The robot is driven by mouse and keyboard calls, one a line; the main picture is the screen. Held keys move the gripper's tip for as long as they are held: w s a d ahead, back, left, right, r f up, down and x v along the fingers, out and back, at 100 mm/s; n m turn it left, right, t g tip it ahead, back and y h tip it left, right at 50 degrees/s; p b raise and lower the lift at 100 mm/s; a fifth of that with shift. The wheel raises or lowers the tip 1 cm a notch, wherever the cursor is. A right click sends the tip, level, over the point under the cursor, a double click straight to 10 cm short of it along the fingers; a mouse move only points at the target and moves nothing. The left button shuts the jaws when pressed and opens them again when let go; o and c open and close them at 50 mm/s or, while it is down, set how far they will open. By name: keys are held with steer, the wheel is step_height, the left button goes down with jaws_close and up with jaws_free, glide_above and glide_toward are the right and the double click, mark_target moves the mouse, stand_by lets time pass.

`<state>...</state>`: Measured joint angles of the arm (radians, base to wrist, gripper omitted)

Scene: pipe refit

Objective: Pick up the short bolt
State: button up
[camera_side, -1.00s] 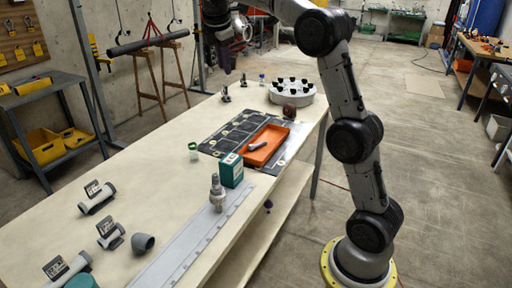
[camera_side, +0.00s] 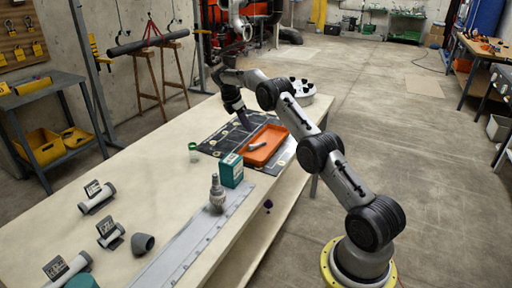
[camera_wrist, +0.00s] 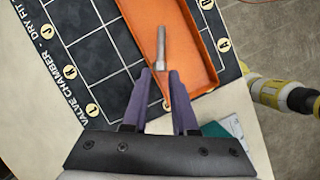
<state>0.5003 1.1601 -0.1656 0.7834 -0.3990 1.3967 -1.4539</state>
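The short bolt, a small grey metal piece (camera_wrist: 161,46), lies in the orange tray (camera_wrist: 201,70). In the side view the bolt (camera_side: 257,147) shows as a small light piece in the orange tray (camera_side: 276,136). My gripper (camera_wrist: 159,75) has two purple fingers standing apart. In the wrist view the bolt's near end appears between the fingertips, with gaps on both sides. In the side view my gripper (camera_side: 248,126) points down by the tray's back left edge, short of the bolt. Its height above the tray is hard to judge.
The tray stands on a dark marked mat (camera_side: 217,143). A green box (camera_side: 231,170) and a grey fitting (camera_side: 217,194) stand in front of the tray.

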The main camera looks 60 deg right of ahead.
mark_target(254, 142)
steer(key=x, duration=1)
steer(key=shift+a, duration=0.2)
jaws_close()
